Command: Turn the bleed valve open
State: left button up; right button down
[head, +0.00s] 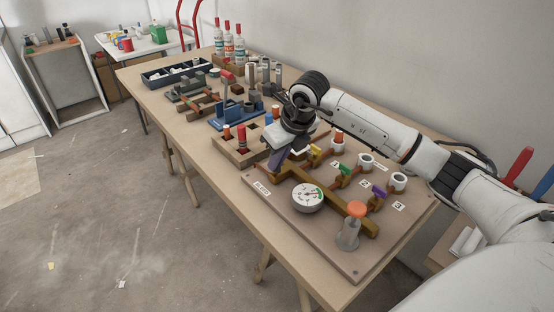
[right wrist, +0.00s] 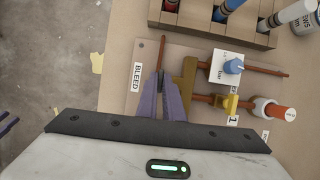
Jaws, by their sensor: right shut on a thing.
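My right gripper (head: 274,163) is at the far left end of the brown pipe manifold (head: 330,198) on the valve board. In the right wrist view its two purple fingers (right wrist: 161,84) are closed around the bleed valve at the thin reddish pipe (right wrist: 163,50), beside the BLEED label (right wrist: 136,77). The valve's handle is mostly hidden between the fingers, so I cannot tell its angle. The round gauge (head: 308,197) stands on the manifold. My left gripper is outside the head view; purple prongs at the right wrist view's left edge may be its fingers.
Yellow (head: 315,151), green (head: 344,170) and purple (head: 378,192) valves line the manifold. A wooden block with tubes (head: 240,145) lies close beside the gripper. Bottles and a blue tray (head: 176,74) are further back.

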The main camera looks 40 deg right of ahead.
jog(key=n, duration=0.2)
jog(key=n+y+b, duration=0.1)
jog(key=n, duration=0.1)
jog(key=shift+w+d+y, duration=0.1)
jog(key=shift+d+y, duration=0.1)
jog(key=shift+y, duration=0.1)
jog(key=n+y, duration=0.1)
jog(key=n, duration=0.1)
jog(key=n+g+b, duration=0.1)
jog(key=n, duration=0.2)
jog(key=shift+w+d+r+g+y, duration=0.1)
jog(key=shift+w+g+y, duration=0.05)
jog(key=shift+g+y, duration=0.2)
jog(key=n+g, duration=0.1)
jog(key=n, duration=0.3)
jog(key=shift+w+y, duration=0.1)
jog(key=shift+y, duration=0.25)
jog(key=shift+n+g+b, duration=0.5)
jog(key=shift+n+g, duration=0.05)
jog(key=shift+n, duration=0.65)
jog(key=shift+w+n+g, duration=0.1)
jog(key=shift+n+g, duration=0.3)
jog(key=shift+n, duration=0.7)
jog(key=shift+d+b, duration=0.1)
jog(key=shift+b, duration=0.2)
jog(key=c, duration=1.9)
grip_release()
